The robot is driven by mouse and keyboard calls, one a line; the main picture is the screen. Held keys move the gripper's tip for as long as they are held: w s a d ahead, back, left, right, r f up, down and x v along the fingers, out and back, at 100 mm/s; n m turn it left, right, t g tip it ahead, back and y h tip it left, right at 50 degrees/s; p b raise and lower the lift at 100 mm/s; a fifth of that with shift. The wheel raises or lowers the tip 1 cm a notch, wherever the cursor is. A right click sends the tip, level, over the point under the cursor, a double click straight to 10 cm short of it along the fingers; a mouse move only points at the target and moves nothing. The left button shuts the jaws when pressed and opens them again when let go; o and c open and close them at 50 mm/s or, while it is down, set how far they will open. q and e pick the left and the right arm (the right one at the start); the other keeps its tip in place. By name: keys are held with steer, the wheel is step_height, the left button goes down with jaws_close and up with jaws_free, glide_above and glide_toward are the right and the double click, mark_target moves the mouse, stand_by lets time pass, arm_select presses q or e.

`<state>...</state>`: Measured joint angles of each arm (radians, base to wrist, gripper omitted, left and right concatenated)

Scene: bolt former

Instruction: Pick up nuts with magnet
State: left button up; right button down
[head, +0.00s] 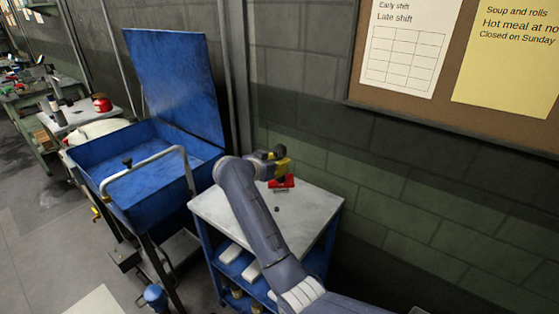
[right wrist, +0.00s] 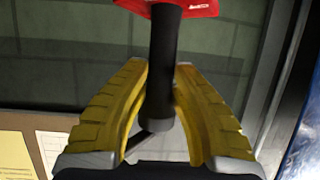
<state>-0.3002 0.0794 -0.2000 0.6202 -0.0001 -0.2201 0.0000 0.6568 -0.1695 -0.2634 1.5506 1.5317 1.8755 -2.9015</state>
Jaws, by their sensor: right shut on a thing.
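My right gripper (head: 281,160) is above the far part of a cart's grey top, and its yellow fingers fill the right wrist view (right wrist: 162,80). The fingers are shut on the black handle (right wrist: 164,50) of a magnet tool. The magnet's red head (head: 282,183) shows just below the gripper in the head view; its edge (right wrist: 175,6) also shows in the right wrist view. I cannot tell whether it touches the cart top. A small dark piece (head: 277,209), perhaps a nut, lies on the cart top nearer the camera, apart from the red head. My left gripper is out of view.
The cart's grey top (head: 214,205) is mostly bare. Below it, a blue shelf (head: 233,268) holds white boxes. Left of the cart stands a blue tub (head: 100,150) with a raised lid (head: 177,85) and a bent metal handle (head: 150,160). A wall rises behind.

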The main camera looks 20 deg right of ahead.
mark_target(278, 182)
steer(key=shift+f, duration=3.65)
steer(key=shift+s+f, duration=0.1)
steer(key=shift+f, duration=0.2)
steer(key=shift+r, duration=4.25)
steer(key=shift+a, duration=0.1)
